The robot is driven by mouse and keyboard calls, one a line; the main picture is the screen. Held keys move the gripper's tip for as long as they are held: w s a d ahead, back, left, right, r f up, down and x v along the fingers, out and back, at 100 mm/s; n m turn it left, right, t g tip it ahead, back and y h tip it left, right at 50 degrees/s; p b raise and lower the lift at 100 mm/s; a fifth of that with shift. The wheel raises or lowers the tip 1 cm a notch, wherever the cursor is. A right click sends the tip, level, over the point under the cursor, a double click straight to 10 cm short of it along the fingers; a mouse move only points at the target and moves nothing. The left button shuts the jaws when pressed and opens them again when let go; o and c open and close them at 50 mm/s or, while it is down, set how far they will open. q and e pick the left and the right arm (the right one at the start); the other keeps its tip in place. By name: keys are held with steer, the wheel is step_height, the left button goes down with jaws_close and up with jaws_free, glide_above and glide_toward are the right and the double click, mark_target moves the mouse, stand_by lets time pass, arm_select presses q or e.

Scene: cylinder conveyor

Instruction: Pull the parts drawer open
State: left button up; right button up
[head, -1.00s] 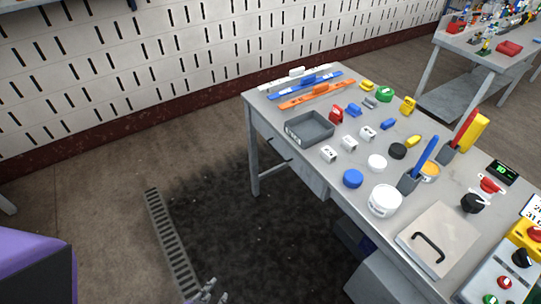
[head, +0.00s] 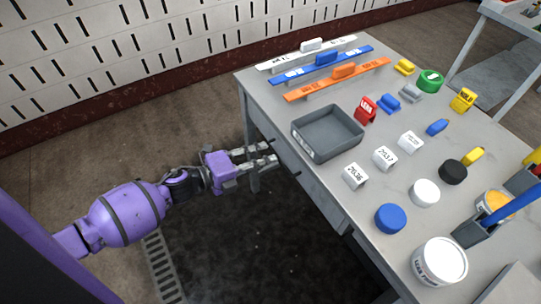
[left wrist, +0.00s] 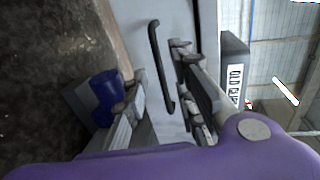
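The parts drawer (head: 306,181) is a grey front under the tabletop's near-left edge, and it looks shut. Its dark bar handle (left wrist: 157,62) shows clearly in the left wrist view. My left gripper (head: 272,154) is at the handle in the head view, its arm reaching in from the left. In the left wrist view its fingers (left wrist: 160,74) are spread, with the handle in the gap between them. I see bare space beside the handle, so it does not look clamped. My right gripper is not in view.
The workbench top (head: 290,110) holds a grey tray (head: 327,132), labelled blocks, lids and a white tub (head: 438,262). The tray's labelled wall shows in the wrist view (left wrist: 234,60). A blue object (left wrist: 105,88) is below. Floor left of the bench is clear.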

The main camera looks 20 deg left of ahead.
arm_select(q)
steer(key=x, duration=0.3)
steer(key=shift+w+f, duration=0.1)
steer(key=shift+c, duration=0.5)
jaws_close()
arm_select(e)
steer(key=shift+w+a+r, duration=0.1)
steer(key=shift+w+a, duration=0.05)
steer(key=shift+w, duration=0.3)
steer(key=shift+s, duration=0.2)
